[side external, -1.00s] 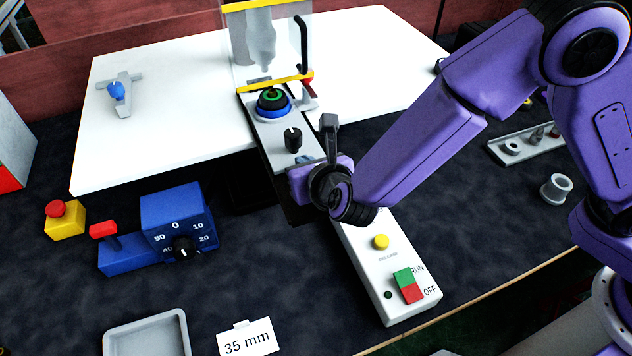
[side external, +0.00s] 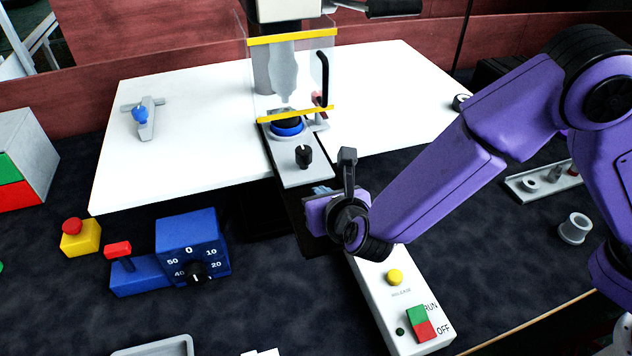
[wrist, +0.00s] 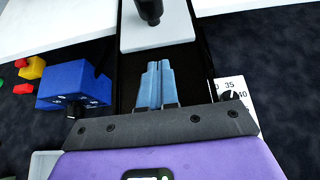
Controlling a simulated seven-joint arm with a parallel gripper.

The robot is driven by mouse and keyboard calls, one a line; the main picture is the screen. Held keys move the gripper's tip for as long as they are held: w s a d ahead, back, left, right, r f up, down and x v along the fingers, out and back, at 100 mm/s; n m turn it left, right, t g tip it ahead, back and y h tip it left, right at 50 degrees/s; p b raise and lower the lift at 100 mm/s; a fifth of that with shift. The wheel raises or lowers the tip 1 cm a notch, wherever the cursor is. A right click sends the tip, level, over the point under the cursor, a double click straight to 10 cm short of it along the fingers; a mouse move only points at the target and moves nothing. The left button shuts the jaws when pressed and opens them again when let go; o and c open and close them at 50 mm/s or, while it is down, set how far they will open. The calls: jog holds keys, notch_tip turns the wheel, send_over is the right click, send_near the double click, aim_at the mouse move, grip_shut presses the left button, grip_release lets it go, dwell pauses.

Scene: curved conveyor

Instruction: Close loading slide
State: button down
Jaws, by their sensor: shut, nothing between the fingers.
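The loading slide (side external: 287,168) is a grey plate with a black knob (side external: 304,156) standing on its near part. A blue ring holder (side external: 287,129) with a dark piece in it sits on its far part, partly behind the lower yellow bar of a clear guard (side external: 293,75). My gripper (side external: 321,189) is shut and empty, low over the dark track just in front of the slide's near edge. In the wrist view, its pale blue fingers (wrist: 156,75) are together and point at the slide (wrist: 157,31); I cannot tell whether they touch it.
A white control box (side external: 402,300) with a yellow button and green-red switch lies near my wrist. A blue dial unit (side external: 190,245) and a yellow-red emergency button (side external: 80,238) stand left. A white table (side external: 185,150) flanks the slide.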

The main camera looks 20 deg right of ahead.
jog(key=v, duration=1)
jog(key=shift+w, duration=0.1)
jog(key=shift+d, duration=0.1)
jog(key=s+d+r+m+g+h, duration=0.1)
jog(key=s+d+m+g+h, duration=0.15)
jog(key=d+m, duration=0.55)
jog(key=s+d+m+g+h, duration=0.1)
jog(key=d+m+g, duration=0.25)
jog(key=d, duration=0.85)
jog(key=s+d+r+m+g+y, duration=0.1)
jog(key=s+d+m+g+y, duration=0.3)
jog(key=s+d+m, duration=0.8)
jog(key=s+g, duration=0.1)
jog(key=s, duration=0.2)
jog(key=shift+s+d+g, duration=0.15)
jog(key=shift+s+g, duration=0.15)
jog(key=shift+g, duration=0.1)
